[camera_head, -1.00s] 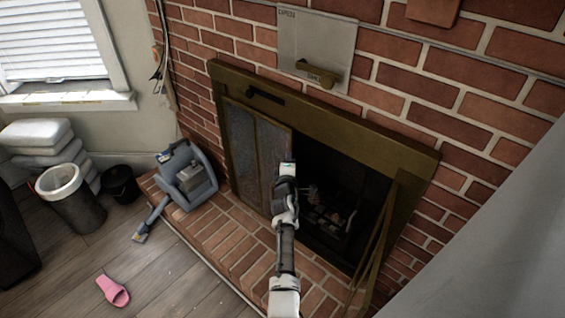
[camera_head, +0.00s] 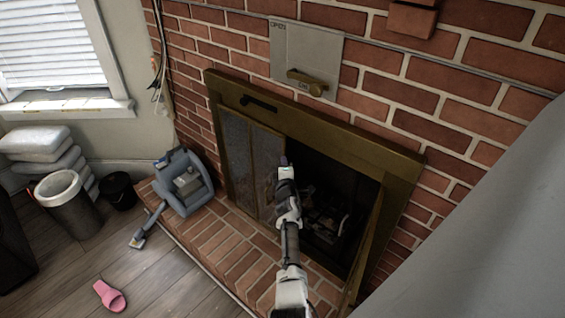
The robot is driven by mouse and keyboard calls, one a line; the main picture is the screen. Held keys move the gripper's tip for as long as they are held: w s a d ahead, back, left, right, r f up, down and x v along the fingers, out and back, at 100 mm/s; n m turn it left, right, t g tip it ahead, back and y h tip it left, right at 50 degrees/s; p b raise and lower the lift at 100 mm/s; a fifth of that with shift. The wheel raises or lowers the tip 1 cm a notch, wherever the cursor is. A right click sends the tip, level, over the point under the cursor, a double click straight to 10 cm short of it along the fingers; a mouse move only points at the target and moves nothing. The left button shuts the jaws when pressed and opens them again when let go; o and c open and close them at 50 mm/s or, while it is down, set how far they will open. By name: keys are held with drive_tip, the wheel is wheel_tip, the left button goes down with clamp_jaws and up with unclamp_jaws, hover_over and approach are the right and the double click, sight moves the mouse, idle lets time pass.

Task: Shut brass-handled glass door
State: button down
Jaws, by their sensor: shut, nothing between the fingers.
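The fireplace has a brass frame (camera_head: 330,134). Its left glass panels (camera_head: 250,162) stand across the left half of the opening. The right glass door (camera_head: 364,245) is swung outward, seen nearly edge-on at the right side of the opening. Its handle cannot be made out. My gripper (camera_head: 284,161) is shut and empty, in front of the opening near the right edge of the left panels. I cannot tell whether it touches them. It is well to the left of the open door. My arm hides part of the opening and hearth.
A raised brick hearth (camera_head: 232,255) runs below the fireplace. A blue-grey machine (camera_head: 185,182) stands on its left end. A bin (camera_head: 68,203) and a pink slipper (camera_head: 109,296) are on the wood floor. A plain grey surface (camera_head: 480,235) fills the lower right.

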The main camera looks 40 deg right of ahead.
drive_tip(key=shift+s+d+r+m+h, duration=0.15)
drive_tip(key=shift+d+r, duration=0.4)
drive_tip(key=shift+s+d+r+m+h, duration=0.1)
drive_tip(key=shift+d+r+m+h, duration=0.05)
drive_tip(key=shift+d+r, duration=0.35)
drive_tip(key=w+a+f+p+v, duration=0.1)
drive_tip(key=v, duration=1.3)
drive_tip(key=shift+s+a+f, duration=0.25)
drive_tip(key=shift+a+f, duration=0.1)
drive_tip(key=shift+a, duration=0.05)
